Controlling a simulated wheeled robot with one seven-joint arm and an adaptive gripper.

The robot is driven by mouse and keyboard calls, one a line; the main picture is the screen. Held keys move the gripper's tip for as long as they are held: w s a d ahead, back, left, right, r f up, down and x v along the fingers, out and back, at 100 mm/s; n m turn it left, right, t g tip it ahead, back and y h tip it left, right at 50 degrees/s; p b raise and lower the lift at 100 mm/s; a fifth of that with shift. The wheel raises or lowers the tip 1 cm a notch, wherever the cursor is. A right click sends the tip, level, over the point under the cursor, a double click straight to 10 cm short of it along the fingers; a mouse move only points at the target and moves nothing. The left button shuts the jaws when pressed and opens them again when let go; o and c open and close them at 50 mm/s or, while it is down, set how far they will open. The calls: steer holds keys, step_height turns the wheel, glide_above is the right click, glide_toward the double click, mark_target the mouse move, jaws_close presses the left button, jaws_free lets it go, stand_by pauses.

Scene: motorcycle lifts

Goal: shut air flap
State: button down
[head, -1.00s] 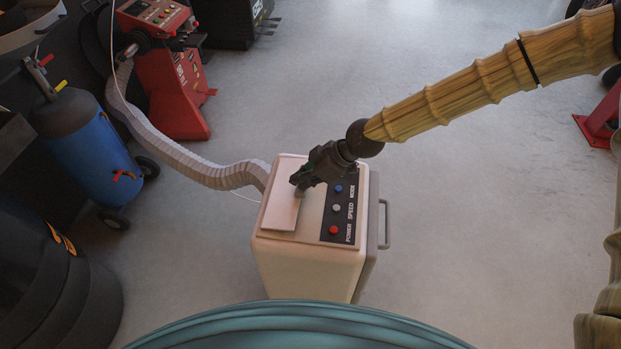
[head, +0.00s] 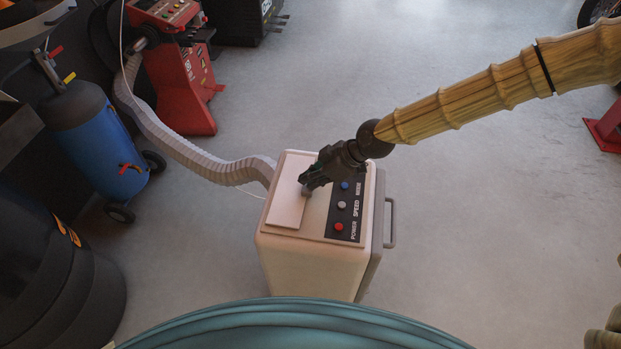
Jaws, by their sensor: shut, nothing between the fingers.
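The air flap (head: 288,208) is a pale flat panel on the left part of the top of a cream box-shaped unit (head: 308,268). It looks nearly flush with the top; whether it is fully seated I cannot tell. My gripper (head: 305,190) is shut and empty, with its tips at the flap's right edge, over or touching it. The gripper hides part of the flap's far right side. Beside the flap is a black control strip with a blue button (head: 345,186), a grey button (head: 341,205) and a red button (head: 339,227).
A ribbed hose (head: 190,150) runs from behind the unit to a red machine (head: 178,85). A blue tank (head: 95,140) on wheels and a black drum (head: 60,280) stand at left. The unit's handle (head: 392,222) is on its right.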

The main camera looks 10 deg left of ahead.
step_height(320, 180, up, 5)
steer(key=p, duration=0.2)
steer(key=shift+f+p, duration=0.15)
steer(key=shift+p, duration=0.2)
steer(key=d+f+b+v, duration=0.1)
steer(key=b+v, duration=0.2)
steer(key=v, duration=0.6)
steer(key=shift+d+r, duration=0.2)
